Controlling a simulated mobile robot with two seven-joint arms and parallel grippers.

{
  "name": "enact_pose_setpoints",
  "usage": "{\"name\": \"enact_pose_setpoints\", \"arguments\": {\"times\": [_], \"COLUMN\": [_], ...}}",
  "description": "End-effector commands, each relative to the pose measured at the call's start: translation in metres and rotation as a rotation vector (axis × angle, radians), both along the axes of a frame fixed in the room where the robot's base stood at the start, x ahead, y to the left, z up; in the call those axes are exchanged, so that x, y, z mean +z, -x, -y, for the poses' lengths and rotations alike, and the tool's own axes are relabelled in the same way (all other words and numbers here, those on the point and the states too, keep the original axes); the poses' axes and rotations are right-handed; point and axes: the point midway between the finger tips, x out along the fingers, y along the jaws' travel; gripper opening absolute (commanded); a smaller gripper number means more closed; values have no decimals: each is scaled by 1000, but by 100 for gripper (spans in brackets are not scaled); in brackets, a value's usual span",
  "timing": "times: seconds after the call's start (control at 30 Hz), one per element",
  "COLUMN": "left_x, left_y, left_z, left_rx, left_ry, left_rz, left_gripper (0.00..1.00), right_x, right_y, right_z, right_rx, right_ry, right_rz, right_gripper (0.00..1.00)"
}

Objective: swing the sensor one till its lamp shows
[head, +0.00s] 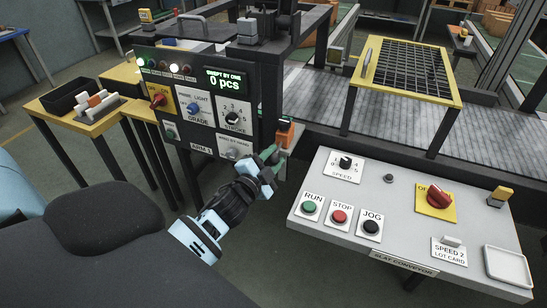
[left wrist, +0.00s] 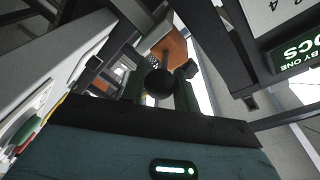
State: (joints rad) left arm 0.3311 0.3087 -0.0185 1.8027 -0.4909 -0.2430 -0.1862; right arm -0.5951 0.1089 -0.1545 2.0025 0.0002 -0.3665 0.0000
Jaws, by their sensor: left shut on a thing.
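The sensor (head: 285,128) is a small orange block with a dark top. It sits at the right edge of the dark control panel, and its orange body also shows in the left wrist view (left wrist: 173,47). My left gripper (head: 273,157) is just below it. In the left wrist view the fingers (left wrist: 160,88) are shut on a dark round knob (left wrist: 158,82), in front of the orange body. I cannot make out a lit lamp on the sensor; the fingers and knob hide part of it. My right gripper is not in view.
The dark panel (head: 184,132) carries knobs, two bright lamps and a display reading 0 pcs. A light grey conveyor console (head: 290,213) with buttons and a red switch stands close at right. A yellow-framed grid table (head: 352,82) is behind. A yellow stand (head: 100,126) is at left.

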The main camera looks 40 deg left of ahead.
Motion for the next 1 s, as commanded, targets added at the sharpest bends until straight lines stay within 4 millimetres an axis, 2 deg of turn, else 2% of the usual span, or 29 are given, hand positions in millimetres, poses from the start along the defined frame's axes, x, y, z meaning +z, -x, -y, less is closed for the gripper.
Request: {"name": "enact_pose_setpoints", "arguments": {"times": [0.07, 0.3, 0.33, 0.47, 0.77, 0.87, 1.0], "left_x": [3, 0, 0, 0, 0, -1, -1], "left_y": [0, 1, 1, 1, 2, 9, 27], "left_z": [-2, -2, -2, -2, -1, -1, 0], "left_rx": [-18, -20, -20, -20, -20, -20, -20], "left_ry": [-2, 0, 0, 0, 0, 0, 0], "left_rz": [0, -1, -1, -1, -1, -3, -3], "left_gripper": [0, 0, 33, 50, 50, 50, 50], "right_x": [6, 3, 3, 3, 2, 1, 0], "right_y": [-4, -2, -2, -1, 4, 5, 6], "right_z": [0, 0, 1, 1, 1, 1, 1], "right_rx": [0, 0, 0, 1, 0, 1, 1], "right_ry": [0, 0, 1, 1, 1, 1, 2], "right_rz": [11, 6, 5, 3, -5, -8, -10], "right_gripper": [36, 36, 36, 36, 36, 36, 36]}}
